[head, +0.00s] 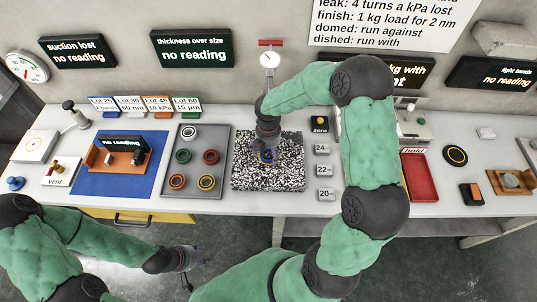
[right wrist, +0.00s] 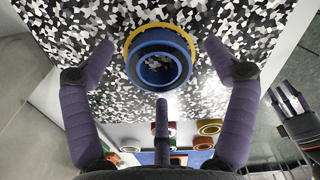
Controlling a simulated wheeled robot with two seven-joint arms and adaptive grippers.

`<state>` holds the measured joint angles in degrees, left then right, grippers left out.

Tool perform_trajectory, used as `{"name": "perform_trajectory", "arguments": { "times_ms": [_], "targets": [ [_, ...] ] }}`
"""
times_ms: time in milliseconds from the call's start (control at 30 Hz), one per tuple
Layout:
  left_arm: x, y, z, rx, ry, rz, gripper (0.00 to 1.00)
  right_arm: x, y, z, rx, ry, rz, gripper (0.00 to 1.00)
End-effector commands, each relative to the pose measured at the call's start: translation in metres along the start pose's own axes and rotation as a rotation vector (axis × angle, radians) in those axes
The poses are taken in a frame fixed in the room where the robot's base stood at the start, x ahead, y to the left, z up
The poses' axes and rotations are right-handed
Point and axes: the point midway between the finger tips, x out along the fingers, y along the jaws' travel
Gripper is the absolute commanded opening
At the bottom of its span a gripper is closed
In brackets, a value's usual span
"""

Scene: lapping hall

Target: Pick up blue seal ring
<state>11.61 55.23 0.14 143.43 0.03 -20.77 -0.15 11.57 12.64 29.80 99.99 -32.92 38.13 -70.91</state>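The blue seal ring (right wrist: 158,68) lies on the black-and-white speckled mat (right wrist: 110,25), with a yellow rim showing around its far side. In the head view the blue ring (head: 267,157) is partly hidden under my right gripper (head: 267,148). In the right wrist view my right gripper (right wrist: 158,78) is open, its fingers spread to either side of the ring, with a third finger below it. No finger visibly touches the ring. My left gripper (head: 197,265) is open and empty, low in front of the table.
A grey tray (head: 202,195) with several coloured rings stands left of the mat. A blue mat (head: 90,185) with an orange fixture lies further left.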

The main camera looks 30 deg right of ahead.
Motion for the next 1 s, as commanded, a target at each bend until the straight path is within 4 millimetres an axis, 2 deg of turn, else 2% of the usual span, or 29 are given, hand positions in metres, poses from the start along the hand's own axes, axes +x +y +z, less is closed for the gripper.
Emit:
{"name": "perform_trajectory", "arguments": {
  "times_ms": [33,167,200,267,300,667,867,1000],
  "targets": [
    [0.0,0.0,0.0,0.0,0.0,0.0,0.4,0.0,0.0,0.0,0.0,0.0,0.0,0.68],
    [0.0,0.0,0.0,0.0,0.0,0.0,0.4,0.0,0.0,0.0,0.0,0.0,0.0,0.31],
    [0.0,0.0,0.0,0.0,0.0,0.0,0.4,0.0,0.0,0.0,0.0,0.0,0.0,0.26],
    [0.0,0.0,0.0,0.0,0.0,0.0,0.4,0.0,0.0,0.0,0.0,0.0,0.0,0.25],
    [0.0,0.0,0.0,0.0,0.0,0.0,0.4,0.0,0.0,0.0,0.0,0.0,0.0,0.2],
    [-0.003,0.001,0.0,0.0,0.0,0.0,0.4,-0.008,0.0,0.0,0.0,0.0,0.001,0.2],
    [-0.013,0.005,0.001,0.0,0.0,0.0,0.4,-0.035,0.001,0.0,0.001,0.0,0.002,0.2],
    [-0.019,0.007,0.001,0.0,0.0,0.0,0.4,-0.059,-0.018,-0.01,-0.002,0.0,0.004,0.2]
  ]
}}
